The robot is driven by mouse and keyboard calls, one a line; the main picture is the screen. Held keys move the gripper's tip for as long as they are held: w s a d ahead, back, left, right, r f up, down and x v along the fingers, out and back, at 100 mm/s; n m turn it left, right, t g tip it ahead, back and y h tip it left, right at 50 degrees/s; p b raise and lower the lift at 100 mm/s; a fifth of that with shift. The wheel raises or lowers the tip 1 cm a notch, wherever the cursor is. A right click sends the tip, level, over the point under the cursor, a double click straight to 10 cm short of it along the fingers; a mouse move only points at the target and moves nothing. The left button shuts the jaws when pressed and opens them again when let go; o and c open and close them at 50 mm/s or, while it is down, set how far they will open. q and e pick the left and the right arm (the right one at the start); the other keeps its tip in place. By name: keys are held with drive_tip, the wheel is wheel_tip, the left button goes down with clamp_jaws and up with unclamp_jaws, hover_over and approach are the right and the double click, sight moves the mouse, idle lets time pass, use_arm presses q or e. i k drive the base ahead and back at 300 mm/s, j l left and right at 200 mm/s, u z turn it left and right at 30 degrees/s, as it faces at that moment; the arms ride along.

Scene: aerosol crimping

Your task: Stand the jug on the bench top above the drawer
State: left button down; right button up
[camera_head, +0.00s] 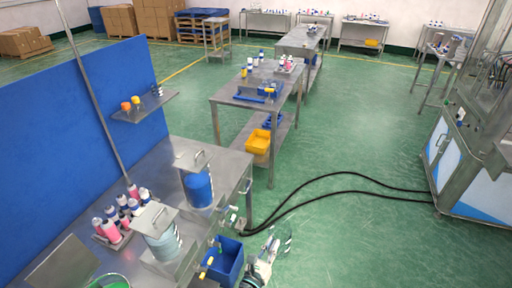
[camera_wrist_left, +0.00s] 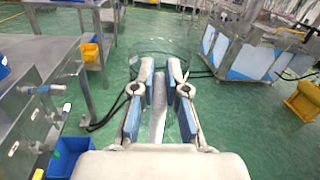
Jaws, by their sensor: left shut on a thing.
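My left gripper (camera_head: 262,268) is in front of the bench, at the bottom middle of the head view. It is shut on the clear jug (camera_head: 285,243). In the left wrist view, the jug (camera_wrist_left: 192,62) shows as a see-through outline beyond the fingers (camera_wrist_left: 160,95), with a pale handle-like strip (camera_wrist_left: 158,112) between them. The jug hangs over the green floor, apart from the bench. The steel bench top (camera_head: 147,168) is to the left. Its front (camera_wrist_left: 28,112) shows handles or fittings; which part is the drawer is hard to tell. My right gripper is not in view.
A blue bin (camera_head: 229,258) is at the bench front, close left of my gripper. The bench holds a blue drum (camera_head: 198,188), a lidded pale container (camera_head: 164,243) and a rack of bottles (camera_head: 118,222). Black hoses (camera_head: 340,176) cross the floor. Some bench top is bare.

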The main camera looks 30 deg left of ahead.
sight(225, 169)
drive_tip(key=i+j, duration=0.15)
drive_tip(key=i, duration=0.75)
drive_tip(key=i+j, duration=0.1)
drive_tip(key=i, duration=0.8)
drive_tip(key=i+u, duration=0.4)
drive_tip(key=i+l+u, duration=0.15)
drive_tip(key=u, duration=0.2)
drive_tip(key=i+l+u, duration=0.2)
drive_tip(key=u, duration=0.2)
drive_tip(key=i+u, duration=0.1)
drive_tip(key=u, duration=0.85)
